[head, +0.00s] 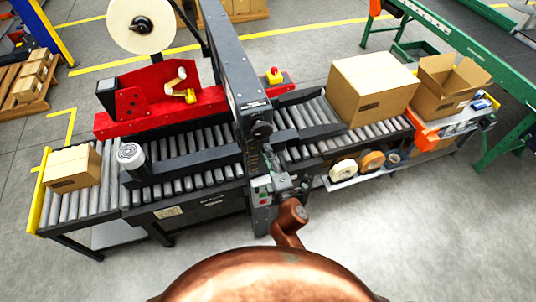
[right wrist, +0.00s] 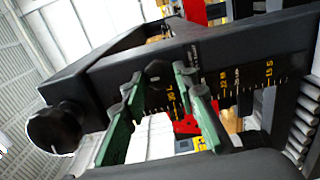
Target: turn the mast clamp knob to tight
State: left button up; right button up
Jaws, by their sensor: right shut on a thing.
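The dark mast (head: 232,75) of the case sealer rises over the roller conveyor, and in the right wrist view it crosses the picture with a yellow-marked scale (right wrist: 225,85). A small black knob (right wrist: 157,71), which I take for the mast clamp knob, is on the mast face beside the scale. My right gripper (right wrist: 155,88) has its green fingers on both sides of this knob and is shut on it. In the head view the right gripper (head: 274,183) reaches the front of the mast and hides the knob. How far the knob is turned cannot be told. My left gripper is not in view.
A larger round black knob (right wrist: 55,128) sits farther up the mast and also shows in the head view (head: 262,130). Cardboard boxes stand on the conveyor, one closed (head: 370,88) at right and one (head: 72,168) at left. Tape rolls (head: 372,160) lie on a low shelf.

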dwell(0.3)
jog(key=o, duration=1.2)
jog(key=shift+c, duration=0.2)
jog(key=v, duration=1.2)
